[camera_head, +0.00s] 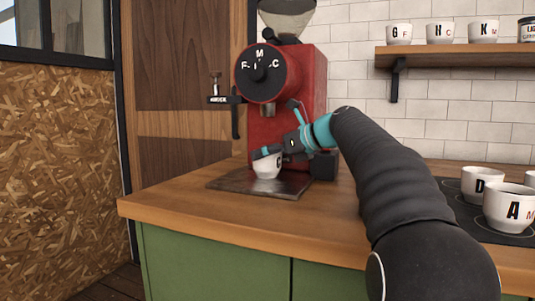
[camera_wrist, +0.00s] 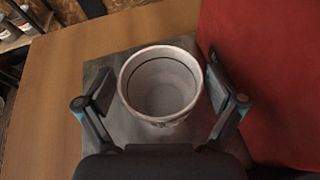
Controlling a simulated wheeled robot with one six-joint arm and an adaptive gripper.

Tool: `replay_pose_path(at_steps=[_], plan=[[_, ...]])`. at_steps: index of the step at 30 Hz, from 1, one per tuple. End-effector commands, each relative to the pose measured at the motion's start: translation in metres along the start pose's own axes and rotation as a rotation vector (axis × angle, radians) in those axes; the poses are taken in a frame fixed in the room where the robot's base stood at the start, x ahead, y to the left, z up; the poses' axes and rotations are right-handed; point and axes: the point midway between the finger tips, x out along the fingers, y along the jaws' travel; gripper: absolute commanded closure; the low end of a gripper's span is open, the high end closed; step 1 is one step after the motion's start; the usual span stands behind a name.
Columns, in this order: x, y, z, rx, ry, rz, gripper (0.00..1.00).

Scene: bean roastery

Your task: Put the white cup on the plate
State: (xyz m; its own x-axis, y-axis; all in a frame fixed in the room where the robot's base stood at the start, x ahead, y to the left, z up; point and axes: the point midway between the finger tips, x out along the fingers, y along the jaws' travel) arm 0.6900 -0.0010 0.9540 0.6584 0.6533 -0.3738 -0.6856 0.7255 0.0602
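The white cup (camera_head: 267,170) appears to stand upright on the dark square plate (camera_head: 226,183) under the red grinder. A dark letter on it is partly hidden by my gripper (camera_head: 266,153). In the wrist view I look down into the empty white cup (camera_wrist: 161,84), with the plate (camera_wrist: 100,64) beneath it. My gripper (camera_wrist: 162,92) is open, with one finger on each side of the cup. Small gaps seem to show between the fingers and the cup wall. The head view does not show clearly whether the fingers touch it.
The red grinder (camera_head: 313,100) stands close behind the plate and beside my gripper in the wrist view. A black mat (camera_head: 463,217) with lettered cups (camera_head: 508,207) lies at the right. The wooden counter (camera_head: 165,206) is clear at the left. Cups stand on a wall shelf (camera_head: 450,58).

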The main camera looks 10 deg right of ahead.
Motion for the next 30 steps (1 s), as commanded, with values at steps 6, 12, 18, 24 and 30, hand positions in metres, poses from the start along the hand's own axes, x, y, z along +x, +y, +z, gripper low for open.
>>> replay_pose_path(at_steps=[6, 12, 18, 24, 30], plan=[[0.000, 0.000, 0.000, 0.000, 0.000, 0.000, 0.00], [-0.003, 0.000, 0.003, 0.000, 0.000, 0.000, 0.00], [-0.033, 0.000, 0.004, 0.000, -0.001, -0.003, 0.00], [-0.074, -0.001, 0.004, 0.001, 0.000, -0.004, 0.00], [-0.105, 0.000, 0.004, 0.001, 0.000, -0.002, 0.00]])
